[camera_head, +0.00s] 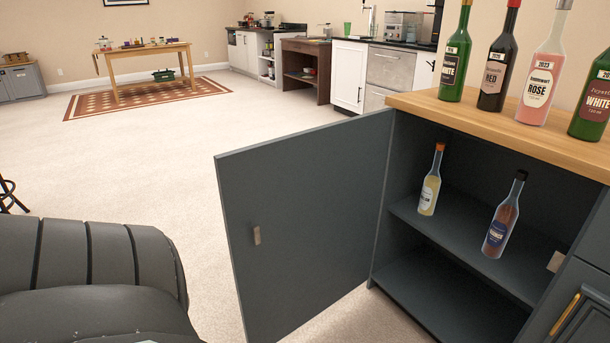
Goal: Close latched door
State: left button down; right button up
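The cabinet door (310,220) is a dark blue-grey panel, standing wide open to the left of its cabinet (395,225). It is hinged on the cabinet's left side, and its inner face shows. A small metal latch piece (257,235) is on that face near the free edge. A matching light piece (555,261) sits on the right inner wall of the cabinet. The door's handle is not visible. Neither gripper shows. A dark grey padded part at the lower left may be my own arm.
A yellow-labelled bottle (430,180) and a dark-labelled bottle (503,216) stand on the inner shelf (460,245). Several wine bottles stand on the wooden countertop (470,118). A closed neighbouring door has a brass handle (565,315). The carpet (130,165) left of the door is open.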

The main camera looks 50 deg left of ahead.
aim_at(314, 196)
jog(key=k+j, duration=0.1)
jog(key=j, duration=0.3)
jog(key=k+j+z, duration=0.1)
jog(key=j, duration=0.25)
jog(key=k+j+z, duration=0.1)
jog(key=j, duration=0.3)
jog(key=k+j, duration=0.1)
jog(key=j, duration=0.25)
jog(key=k+j+z, duration=0.1)
jog(key=j, duration=0.25)
jog(key=k+j, duration=0.15)
jog(key=j, duration=0.25)
jog(key=j+z, duration=0.15)
jog(key=j, duration=0.4)
jog(key=k+j+z, duration=0.1)
jog(key=j, duration=0.45)
jog(key=i+j, duration=0.1)
jog(key=j, duration=0.9)
jog(key=i+z, duration=0.05)
jog(key=i, duration=0.05)
